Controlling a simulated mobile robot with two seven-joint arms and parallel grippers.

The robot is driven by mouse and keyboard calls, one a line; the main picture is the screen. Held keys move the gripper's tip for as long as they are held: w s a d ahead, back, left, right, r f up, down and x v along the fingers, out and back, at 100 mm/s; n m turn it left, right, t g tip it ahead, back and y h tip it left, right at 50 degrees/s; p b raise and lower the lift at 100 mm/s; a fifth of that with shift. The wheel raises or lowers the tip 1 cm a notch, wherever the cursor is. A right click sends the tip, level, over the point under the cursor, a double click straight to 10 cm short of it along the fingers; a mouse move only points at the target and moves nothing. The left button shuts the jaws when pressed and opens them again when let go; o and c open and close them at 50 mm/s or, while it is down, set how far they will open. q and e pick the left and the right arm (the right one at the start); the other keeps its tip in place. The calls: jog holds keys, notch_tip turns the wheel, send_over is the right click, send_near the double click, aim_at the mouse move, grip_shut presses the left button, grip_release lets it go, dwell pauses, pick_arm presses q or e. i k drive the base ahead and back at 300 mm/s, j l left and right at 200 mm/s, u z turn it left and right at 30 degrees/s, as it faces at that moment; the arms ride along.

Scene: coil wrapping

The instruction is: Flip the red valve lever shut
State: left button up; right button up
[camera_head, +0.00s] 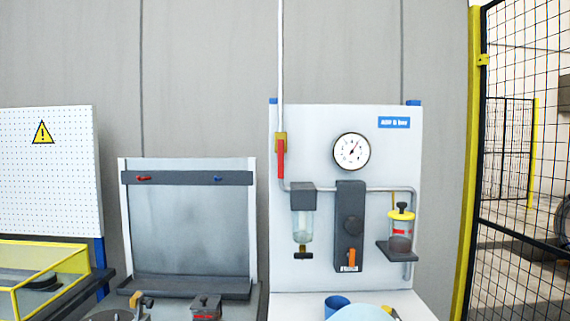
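The red valve lever (281,160) hangs straight down, in line with the vertical pipe, from a brass-coloured valve body (280,141) at the left edge of the white panel. The thin white pipe (281,60) comes down from above into the valve and continues below it, bending to the right. The round pressure gauge (351,151) is to the right of the lever, its needle too small to read exactly. Neither of my grippers shows in the head view.
Below the gauge are a filter bowl (303,226), a dark grey block (349,225) and a yellow-topped jar (401,230). A blue cup (337,305) stands on the bench at the front. A mesh fence (520,150) is at right. The space before the lever looks clear.

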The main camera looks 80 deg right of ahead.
aim_at(280, 141)
jog(key=z, duration=2.55)
